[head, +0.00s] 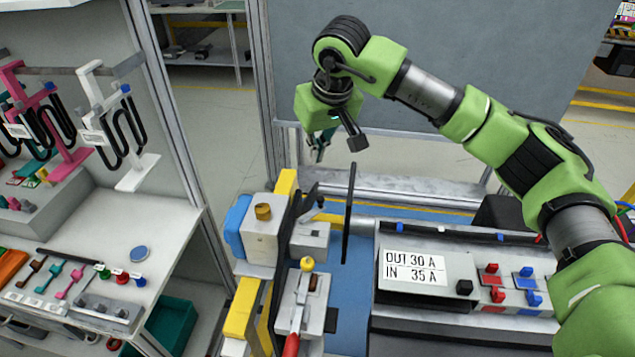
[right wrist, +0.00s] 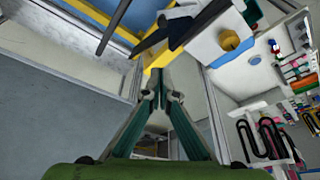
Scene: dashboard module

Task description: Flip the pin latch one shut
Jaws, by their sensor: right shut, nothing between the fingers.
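My right gripper (head: 320,150) hangs at the end of the green arm, above and behind the dashboard fixture. In the right wrist view its two fingers (right wrist: 162,85) meet at the tips, with nothing between them. In the head view, a latch with a black lever (head: 308,203) sits on a grey block; the lever is tilted upward. In front of it is a second latch with a yellow knob (head: 307,264) and a red handle (head: 291,345). I cannot tell which is pin latch one. The black lever also shows in the wrist view (right wrist: 160,38), just beyond the fingertips.
A white block with a brass knob (head: 263,212) stands left of the latches on a yellow frame (head: 241,308). A thin black rod (head: 349,215) rises to their right. A panel labelled OUT 30 A, IN 35 A (head: 414,267) lies further right. A shelf unit (head: 185,225) stands left.

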